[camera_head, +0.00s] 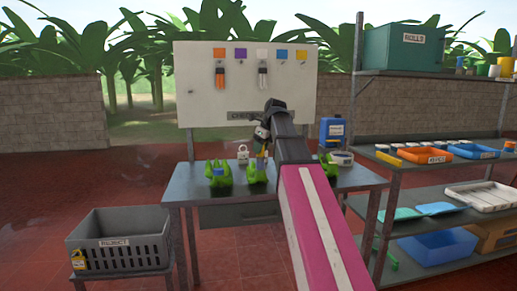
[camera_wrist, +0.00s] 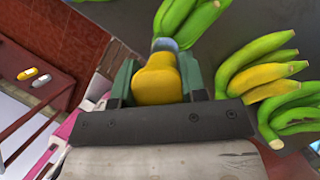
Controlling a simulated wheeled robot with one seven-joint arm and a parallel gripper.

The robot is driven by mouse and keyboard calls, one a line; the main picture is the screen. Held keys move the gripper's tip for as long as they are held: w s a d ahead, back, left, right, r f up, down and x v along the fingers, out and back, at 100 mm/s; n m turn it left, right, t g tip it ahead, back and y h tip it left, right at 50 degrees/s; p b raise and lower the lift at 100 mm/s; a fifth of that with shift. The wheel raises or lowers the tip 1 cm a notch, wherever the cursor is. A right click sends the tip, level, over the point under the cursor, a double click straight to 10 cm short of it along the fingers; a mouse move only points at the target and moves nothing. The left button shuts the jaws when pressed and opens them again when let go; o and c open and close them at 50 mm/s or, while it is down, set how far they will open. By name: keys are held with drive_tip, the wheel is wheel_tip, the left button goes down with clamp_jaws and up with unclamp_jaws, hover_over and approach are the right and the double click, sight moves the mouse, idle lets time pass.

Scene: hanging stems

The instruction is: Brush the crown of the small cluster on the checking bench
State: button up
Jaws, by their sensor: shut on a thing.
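My gripper (camera_wrist: 160,78) is shut on a yellow-handled tool (camera_wrist: 156,88) with a grey-blue end, which looks like a brush. In the wrist view that end is at the base of a green banana cluster (camera_wrist: 187,20); whether it touches is unclear. A second cluster (camera_wrist: 262,75), green with yellow fingers, lies to the right. In the head view my gripper (camera_head: 261,143) is above the checking bench (camera_head: 275,184), over the middle green cluster (camera_head: 257,171).
A grey reject crate (camera_head: 118,251) stands on a low stand at the left. A blue container (camera_head: 331,133) and a round tub (camera_head: 341,158) are at the bench's right. A tool board (camera_head: 245,85) rises behind. Shelves with trays (camera_head: 428,156) stand at the right.

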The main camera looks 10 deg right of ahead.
drive_tip(key=shift+d, duration=0.45)
drive_tip(key=shift+a, duration=0.1)
drive_tip(key=shift+a, duration=1)
drive_tip(key=shift+d, duration=0.1)
drive_tip(key=shift+d+f, duration=0.1)
drive_tip(key=shift+d, duration=0.9)
drive_tip(key=shift+a, duration=0.1)
drive_tip(key=shift+a, duration=1)
